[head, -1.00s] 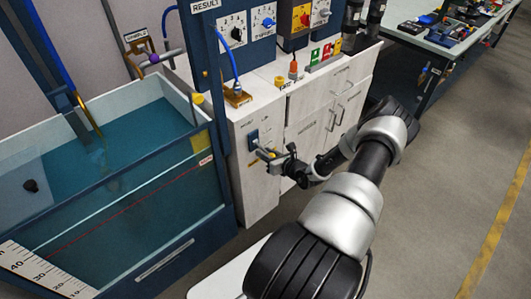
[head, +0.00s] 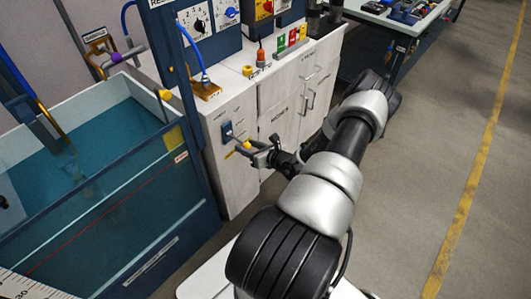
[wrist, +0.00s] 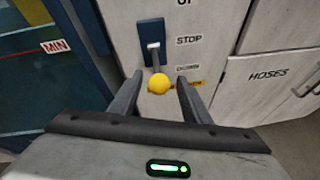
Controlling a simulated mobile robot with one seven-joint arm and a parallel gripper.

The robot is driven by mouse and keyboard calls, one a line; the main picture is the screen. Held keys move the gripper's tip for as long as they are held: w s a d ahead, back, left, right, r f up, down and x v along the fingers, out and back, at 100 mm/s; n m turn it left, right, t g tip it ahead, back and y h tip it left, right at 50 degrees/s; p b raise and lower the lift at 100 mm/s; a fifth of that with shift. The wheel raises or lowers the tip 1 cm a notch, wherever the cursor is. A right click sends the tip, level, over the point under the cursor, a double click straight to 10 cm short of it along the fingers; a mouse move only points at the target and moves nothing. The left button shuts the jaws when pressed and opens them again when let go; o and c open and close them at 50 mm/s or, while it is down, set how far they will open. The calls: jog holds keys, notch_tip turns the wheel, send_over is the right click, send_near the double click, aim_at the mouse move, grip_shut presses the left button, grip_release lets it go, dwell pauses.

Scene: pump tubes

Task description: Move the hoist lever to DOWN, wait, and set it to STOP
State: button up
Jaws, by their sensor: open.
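The hoist lever is a short metal stem with a yellow ball knob (wrist: 158,84) on a blue plate (wrist: 151,38) on the white cabinet front. In the wrist view the labels UP, STOP and DOWN run down its right side. The knob appears near the DOWN label (wrist: 187,67), but the stem points toward the camera, so I cannot tell its exact setting. My gripper (wrist: 160,78) is open, with one finger on each side of the knob. In the head view the blue plate (head: 227,130) is just left of my gripper (head: 246,146).
A water tank (head: 100,190) stands left of the cabinet. The HOSES door (wrist: 270,75) is to the right of the lever. A control panel (head: 210,20) is above the counter, and a workbench (head: 400,25) stands at the back. Open floor (head: 430,150) lies right.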

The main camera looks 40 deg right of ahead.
jog(key=v, duration=1.3)
jog(key=shift+p, duration=0.4)
